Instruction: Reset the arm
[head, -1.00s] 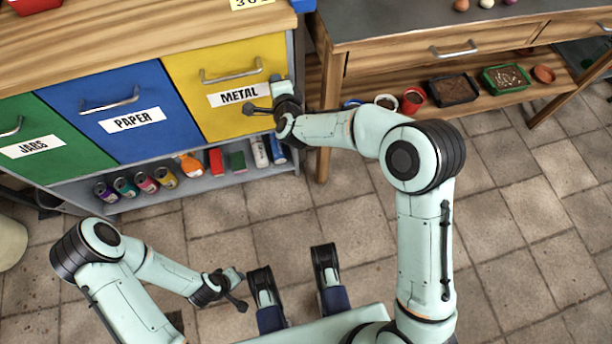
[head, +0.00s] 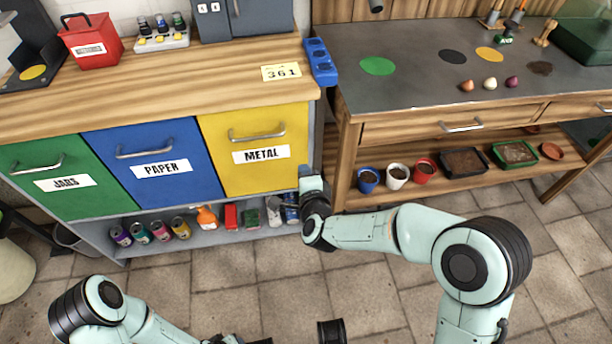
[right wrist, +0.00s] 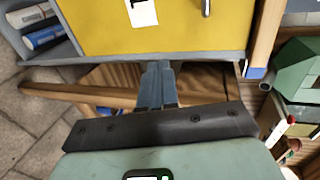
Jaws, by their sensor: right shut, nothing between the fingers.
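My right gripper (head: 306,172) is in front of the lower right of the cabinet, just right of the yellow METAL drawer (head: 240,172) in the head view. In the right wrist view its two fingers (right wrist: 157,70) are together with nothing between them, below the yellow drawer front (right wrist: 180,25). My right arm reaches out from the lower right. My left arm is at the lower left, and its wrist end is cut by the bottom edge, so the left fingers are hidden.
Green JARS (head: 55,182) and blue PAPER (head: 155,160) drawers are shut beside the yellow one. A shelf below holds cans and bottles. The workbench (head: 435,85) stands to the right, with pots and trays on its lower shelf (head: 400,190). The tiled floor (head: 240,300) in front is open.

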